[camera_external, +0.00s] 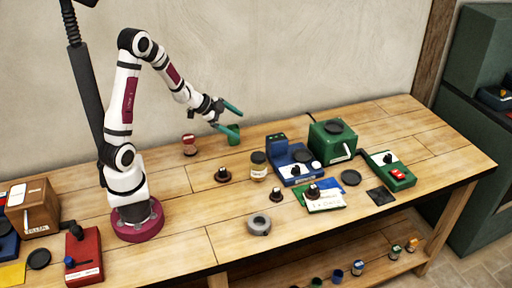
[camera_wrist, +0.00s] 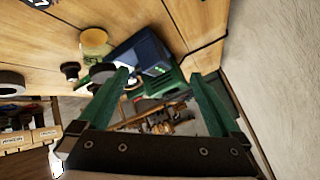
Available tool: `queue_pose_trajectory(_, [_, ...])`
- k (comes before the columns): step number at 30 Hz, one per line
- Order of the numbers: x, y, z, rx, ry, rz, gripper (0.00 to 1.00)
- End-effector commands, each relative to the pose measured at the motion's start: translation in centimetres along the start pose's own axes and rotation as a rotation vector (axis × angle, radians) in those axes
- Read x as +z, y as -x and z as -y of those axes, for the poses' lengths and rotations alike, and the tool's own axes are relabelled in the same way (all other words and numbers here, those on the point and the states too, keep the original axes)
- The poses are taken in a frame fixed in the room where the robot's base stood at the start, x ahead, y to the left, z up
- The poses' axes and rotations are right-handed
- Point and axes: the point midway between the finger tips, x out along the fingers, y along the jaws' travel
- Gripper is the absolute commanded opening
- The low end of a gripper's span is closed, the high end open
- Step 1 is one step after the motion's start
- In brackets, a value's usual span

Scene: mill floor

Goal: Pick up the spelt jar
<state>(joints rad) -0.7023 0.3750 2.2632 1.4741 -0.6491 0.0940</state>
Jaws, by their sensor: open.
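A small glass jar with a dark lid and tan contents (camera_external: 258,166) stands upright mid-table; no label is legible, so I cannot confirm it is the spelt jar. A second jar with reddish contents (camera_external: 190,145) stands near the wall.
Right of the tan jar are a blue device (camera_external: 297,174), a green box (camera_external: 332,142) and a green unit with a red switch (camera_external: 391,170). A grey ring (camera_external: 259,225) and dark-based knobs lie in front. Bare wood shows at front centre.

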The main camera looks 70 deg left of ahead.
Motion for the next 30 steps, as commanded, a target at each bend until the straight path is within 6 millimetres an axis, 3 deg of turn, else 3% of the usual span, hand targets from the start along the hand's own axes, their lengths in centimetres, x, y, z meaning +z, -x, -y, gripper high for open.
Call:
queue_pose_trajectory(1, [1.1, -0.8, -1.4, 0.080, 0.051, -0.102, 0.99])
queue_pose_trajectory(4, [1.6, -0.5, -4.2, 0.231, 0.162, -0.304, 0.99])
queue_pose_trajectory(10, [1.4, 0.5, -6.5, 0.360, 0.285, -0.469, 0.99])
queue_pose_trajectory(18, [-2.2, -5.5, -8.7, 0.366, 0.283, -0.472, 0.99])
queue_pose_trajectory(26, [-3.7, -8.3, -9.7, 0.363, 0.285, -0.469, 0.99])
queue_pose_trajectory(30, [-4.6, -10.8, -11.1, 0.365, 0.283, -0.470, 0.99])
